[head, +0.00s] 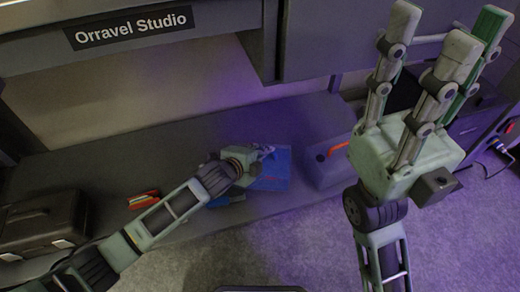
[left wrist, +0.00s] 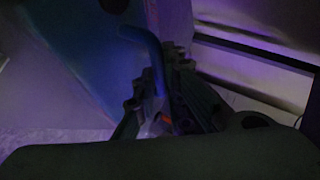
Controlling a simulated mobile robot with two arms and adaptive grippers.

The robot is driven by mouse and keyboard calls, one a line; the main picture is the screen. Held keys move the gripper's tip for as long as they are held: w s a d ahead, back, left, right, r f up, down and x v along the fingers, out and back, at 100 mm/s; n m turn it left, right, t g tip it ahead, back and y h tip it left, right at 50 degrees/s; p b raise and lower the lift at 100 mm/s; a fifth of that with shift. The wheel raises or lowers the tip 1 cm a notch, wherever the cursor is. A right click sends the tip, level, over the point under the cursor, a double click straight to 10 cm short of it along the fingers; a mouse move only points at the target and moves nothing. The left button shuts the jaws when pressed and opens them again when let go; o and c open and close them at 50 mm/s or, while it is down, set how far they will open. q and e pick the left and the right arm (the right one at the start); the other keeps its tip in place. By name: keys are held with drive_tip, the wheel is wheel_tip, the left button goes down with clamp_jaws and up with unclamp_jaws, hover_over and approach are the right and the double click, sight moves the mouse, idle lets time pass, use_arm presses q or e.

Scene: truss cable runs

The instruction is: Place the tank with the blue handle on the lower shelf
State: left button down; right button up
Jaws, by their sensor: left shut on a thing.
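The tank (head: 277,172) shows as a blue shape over the front of the lower shelf (head: 115,165), partly covered by my left gripper (head: 264,152). In the left wrist view its blue handle (left wrist: 148,42) runs down between the fingers of my left gripper (left wrist: 160,90), which is shut on it. The large bluish tank body (left wrist: 85,50) fills the upper left of that dark view. I cannot tell whether the tank touches the shelf. My right gripper (head: 438,45) is raised at the right, fingers apart and empty.
A dark case (head: 40,222) stands at the shelf's left end. A small red and yellow item (head: 143,199) lies beside my left arm. A purple-lit box with a red handle (head: 322,168) stands just right of the tank. An upper cabinet (head: 350,40) overhangs the shelf.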

use_arm(q)
drive_tip(key=shift+w+d+f, duration=0.1)
drive_tip(key=c, duration=2.2)
unclamp_jaws()
drive_tip(key=shift+f, duration=0.25)
drive_tip(key=o, duration=0.4)
drive_tip(key=shift+s+r, duration=0.1)
drive_tip(key=shift+s, duration=0.1)
